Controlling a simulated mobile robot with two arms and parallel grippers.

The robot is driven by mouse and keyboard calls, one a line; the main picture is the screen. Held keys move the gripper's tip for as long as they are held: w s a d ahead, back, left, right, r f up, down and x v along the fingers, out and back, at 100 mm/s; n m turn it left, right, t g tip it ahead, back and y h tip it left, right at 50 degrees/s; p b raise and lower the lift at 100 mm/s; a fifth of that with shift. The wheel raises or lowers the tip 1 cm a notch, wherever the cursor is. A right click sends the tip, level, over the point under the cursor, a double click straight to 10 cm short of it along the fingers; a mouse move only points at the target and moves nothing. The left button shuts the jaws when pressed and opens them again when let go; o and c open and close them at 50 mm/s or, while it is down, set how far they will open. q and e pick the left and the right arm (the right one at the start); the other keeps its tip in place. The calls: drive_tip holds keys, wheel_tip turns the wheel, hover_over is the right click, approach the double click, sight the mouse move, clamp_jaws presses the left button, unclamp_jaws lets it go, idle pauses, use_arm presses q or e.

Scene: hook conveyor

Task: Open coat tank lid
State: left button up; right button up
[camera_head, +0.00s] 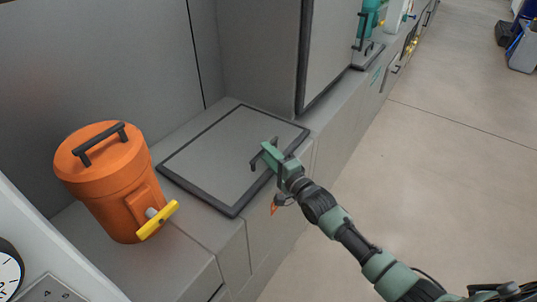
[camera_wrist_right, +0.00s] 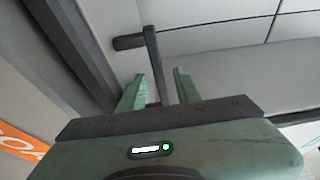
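The coat tank lid is probably the flat grey panel with a dark border (camera_head: 215,165) on the counter; it looks closed. A dark bar handle (camera_head: 254,164) stands at its right side, partly covered by my right gripper (camera_head: 268,153). In the right wrist view the handle (camera_wrist_right: 152,62) rises beyond and between the fingertips of the right gripper (camera_wrist_right: 157,90). The fingers are apart, with gaps visible beside the bar, so no grip shows. An orange label with partly cut letters (camera_wrist_right: 22,142) shows at lower left there. My left gripper is not in view.
An orange round tank (camera_head: 100,180) with a black lid handle and yellow tap stands left of the panel. A tall grey cabinet (camera_head: 262,60) rises behind it. Teal equipment (camera_head: 370,20) stands farther along the counter. The floor at right (camera_head: 440,150) is clear.

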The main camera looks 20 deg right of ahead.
clamp_jaws()
drive_tip(key=shift+s+d+f, duration=0.1)
drive_tip(key=shift+f, duration=0.1)
idle(1.1)
